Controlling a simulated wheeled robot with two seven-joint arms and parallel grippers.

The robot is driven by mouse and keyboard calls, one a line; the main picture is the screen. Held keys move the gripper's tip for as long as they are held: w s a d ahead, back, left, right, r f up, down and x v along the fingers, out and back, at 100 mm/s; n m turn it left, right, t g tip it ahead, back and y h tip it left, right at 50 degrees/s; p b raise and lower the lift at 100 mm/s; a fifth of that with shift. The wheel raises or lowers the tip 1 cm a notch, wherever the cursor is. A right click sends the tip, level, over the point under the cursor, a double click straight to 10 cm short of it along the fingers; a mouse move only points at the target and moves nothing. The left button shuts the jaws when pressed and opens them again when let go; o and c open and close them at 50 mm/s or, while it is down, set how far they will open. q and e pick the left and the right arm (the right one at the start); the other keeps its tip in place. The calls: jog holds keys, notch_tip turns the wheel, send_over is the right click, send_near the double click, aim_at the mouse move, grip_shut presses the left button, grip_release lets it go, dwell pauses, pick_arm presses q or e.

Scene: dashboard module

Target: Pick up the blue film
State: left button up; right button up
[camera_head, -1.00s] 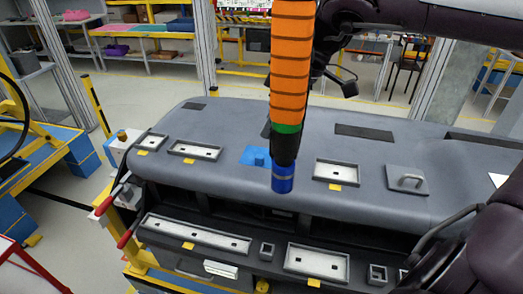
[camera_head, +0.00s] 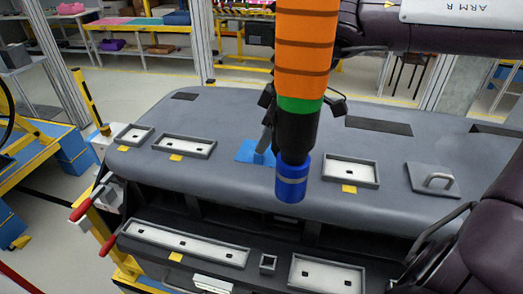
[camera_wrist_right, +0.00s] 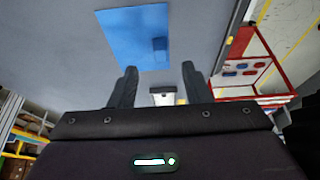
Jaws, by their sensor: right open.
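The blue film (camera_head: 245,150) lies flat on the grey dashboard top, left of the centre, with a small raised blue tab on it. In the right wrist view the blue film (camera_wrist_right: 130,32) and its tab show beyond the fingertips. My right gripper (camera_wrist_right: 158,72) is open and empty, its two dark fingers apart and pointing towards the film. In the head view a dark finger of it shows just above the tab, and the rest is partly hidden behind a hanging orange tool. I cannot tell whether the finger touches the tab. My left gripper is not in view.
The orange tool (camera_head: 305,50) with a blue tip hangs in front of the dashboard (camera_head: 230,110). White-bottomed trays (camera_head: 351,171) and a handled plate (camera_head: 434,180) sit on the dashboard. A lower ledge holds more trays (camera_head: 185,243).

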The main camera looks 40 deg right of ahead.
jog(key=x, duration=0.1)
jog(key=p+x, duration=0.1)
jog(key=x, duration=0.1)
jog(key=shift+s+f, duration=0.15)
jog(key=shift+f, duration=0.15)
jog(key=shift+w+f, duration=0.2)
jog(key=shift+f, duration=0.15)
jog(key=shift+s+a+r, duration=0.1)
jog(key=shift+c, duration=0.3)
jog(key=shift+c, duration=1.1)
grip_shut()
